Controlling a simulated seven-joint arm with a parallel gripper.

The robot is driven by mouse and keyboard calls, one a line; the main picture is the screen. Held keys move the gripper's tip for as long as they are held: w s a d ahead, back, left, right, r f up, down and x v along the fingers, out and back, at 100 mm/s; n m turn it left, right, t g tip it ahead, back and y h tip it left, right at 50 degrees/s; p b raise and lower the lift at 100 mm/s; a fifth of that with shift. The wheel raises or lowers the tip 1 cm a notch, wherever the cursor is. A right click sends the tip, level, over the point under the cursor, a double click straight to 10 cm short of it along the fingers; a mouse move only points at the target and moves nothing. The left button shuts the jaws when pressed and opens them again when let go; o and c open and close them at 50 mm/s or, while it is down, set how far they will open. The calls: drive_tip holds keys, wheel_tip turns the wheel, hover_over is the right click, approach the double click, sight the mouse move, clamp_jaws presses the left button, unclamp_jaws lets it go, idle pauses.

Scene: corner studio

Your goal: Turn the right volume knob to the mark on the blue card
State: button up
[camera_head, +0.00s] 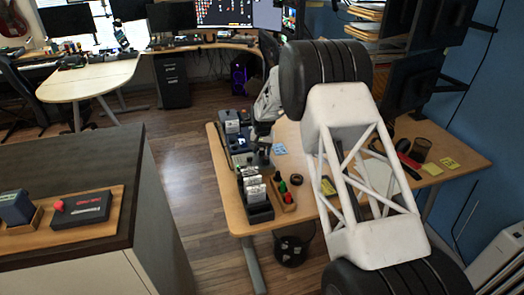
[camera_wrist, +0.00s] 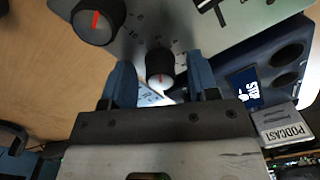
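In the wrist view, a small black knob (camera_wrist: 159,66) with a red pointer line sits on a pale panel with a printed number scale. My gripper (camera_wrist: 160,78) is open, its two blue fingers left and right of this knob with gaps visible. A larger black knob (camera_wrist: 97,20) with a red line is at upper left. I cannot tell which one the task calls right. A pale blue card piece (camera_wrist: 152,97) with print shows partly behind my gripper. In the head view, light blue cards (camera_head: 279,149) lie on the desk; their mark is too small to read.
A dark blue device (camera_wrist: 270,62) with round recesses and a podcast-labelled box (camera_wrist: 284,124) stand to the right in the wrist view. In the head view, the wooden desk (camera_head: 255,222) holds a dark rack with cards (camera_head: 258,212) and green and red items (camera_head: 283,187).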

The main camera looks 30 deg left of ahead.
sight(262, 149)
drive_tip(key=shift+r, duration=0.1)
drive_tip(key=shift+d+r, duration=0.1)
drive_tip(key=shift+r, duration=3.7)
